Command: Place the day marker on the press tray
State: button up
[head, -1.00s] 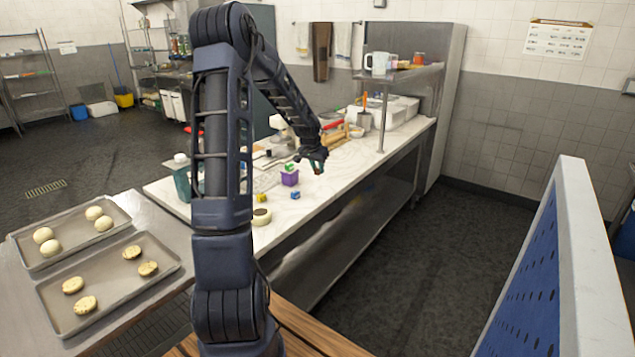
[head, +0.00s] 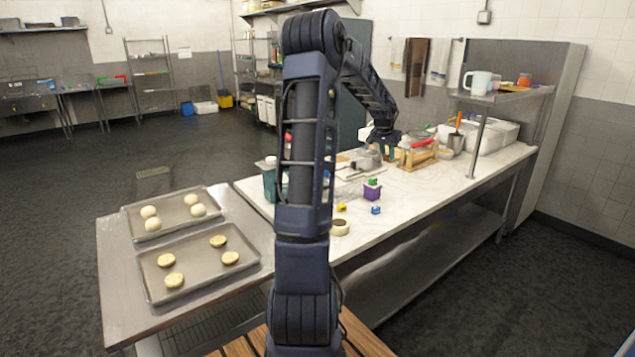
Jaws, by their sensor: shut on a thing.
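My gripper (head: 386,140) is at the end of my raised arm, above the far part of the marble counter (head: 432,190). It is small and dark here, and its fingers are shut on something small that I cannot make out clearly. Small cubes lie on the counter: a yellow one (head: 341,207) and a blue one (head: 376,210). A purple holder (head: 371,192) with a green piece on top stands behind them. A grey metal device (head: 367,160), possibly the press, stands behind the holder, left of and below my gripper. I cannot tell which surface is the press tray.
Two metal trays (head: 152,283) with dough rounds lie on the steel table at left. A shelf post (head: 477,147) rises at right. The near right counter is clear.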

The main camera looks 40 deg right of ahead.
jog(key=w+a+r+n+t+y, duration=0.1)
jog(key=w+a+n, duration=0.35)
jog(key=w, duration=1.05)
jog(key=w+a+r+n+t, duration=0.1)
jog(key=w+a+n, duration=0.1)
jog(key=w+a, duration=0.95)
jog(key=shift+m, duration=0.25)
jog(key=x, duration=0.6)
jog(key=a+x, duration=0.1)
jog(key=x, duration=0.6)
jog(key=s+a+f+x, duration=0.1)
jog(key=x, duration=0.6)
jog(key=shift+s, duration=0.1)
jog(key=shift+f, duration=0.1)
jog(key=o, duration=1)
jog(key=v, duration=1.2)
jog(key=shift+s+a, duration=0.1)
